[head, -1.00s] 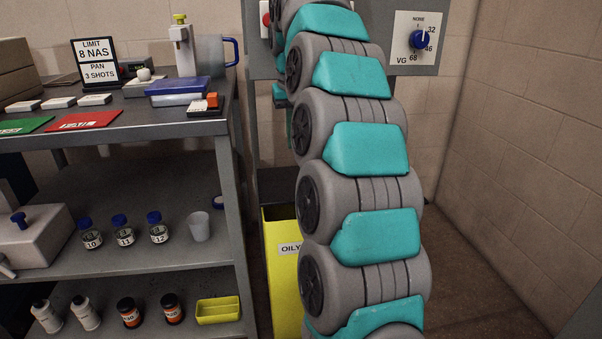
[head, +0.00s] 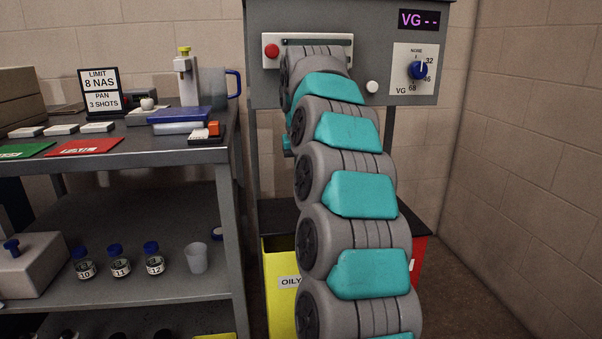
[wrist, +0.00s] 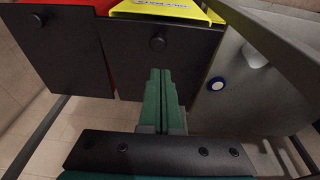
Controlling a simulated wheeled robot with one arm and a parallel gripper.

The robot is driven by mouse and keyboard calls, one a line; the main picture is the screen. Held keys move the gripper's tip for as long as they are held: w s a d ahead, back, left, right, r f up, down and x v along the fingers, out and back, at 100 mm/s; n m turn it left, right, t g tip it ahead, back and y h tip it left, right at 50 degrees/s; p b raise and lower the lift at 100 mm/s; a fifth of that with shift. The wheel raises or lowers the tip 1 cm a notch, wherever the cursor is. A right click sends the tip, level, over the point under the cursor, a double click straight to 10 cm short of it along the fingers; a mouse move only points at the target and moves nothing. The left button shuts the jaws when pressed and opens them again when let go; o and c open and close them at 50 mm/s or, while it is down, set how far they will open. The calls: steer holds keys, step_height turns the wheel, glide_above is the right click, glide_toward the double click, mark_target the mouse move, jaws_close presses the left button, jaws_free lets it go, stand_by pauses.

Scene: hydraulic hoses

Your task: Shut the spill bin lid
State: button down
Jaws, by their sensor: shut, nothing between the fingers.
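Two bins stand side by side under the panel in the head view: a yellow one (head: 279,297) labelled "OILY", and a red one (head: 418,259) mostly behind my arm. No label reading "spill" is legible. In the wrist view the red bin (wrist: 76,3) is top left and the yellow bin (wrist: 185,12) top middle. A dark knobbed panel adjoins each, the left one (wrist: 65,55) by the red and the middle one (wrist: 190,42) by the yellow; I cannot tell how far either lid is raised. My gripper (wrist: 167,72) is shut and empty, its green fingers overlapping the middle panel in view. The arm hides it in the head view.
A grey bench (head: 150,145) with a lower shelf stands left of the bins, holding jars and a beaker (head: 197,258). A control panel (head: 385,20) with a blue dial hangs above the bins. Brick walls close the back and right. Bare floor shows at right.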

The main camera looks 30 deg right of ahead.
steer(key=x, duration=0.4)
steer(key=shift+s+f, duration=0.15)
steer(key=shift+s, duration=0.15)
steer(key=shift+s+f, duration=0.2)
steer(key=shift+f, duration=0.95)
steer(key=shift+f, duration=0.1)
steer(key=f+b, duration=0.1)
steer(key=b, duration=0.1)
steer(key=s+f+t+b, duration=0.1)
steer(key=f+b, duration=0.1)
steer(key=s+f+t+b, duration=0.1)
steer(key=f+b, duration=0.1)
steer(key=shift+a+h, duration=0.25)
steer(key=shift+h, duration=0.15)
steer(key=shift+a+f, duration=0.1)
steer(key=shift+f, duration=0.1)
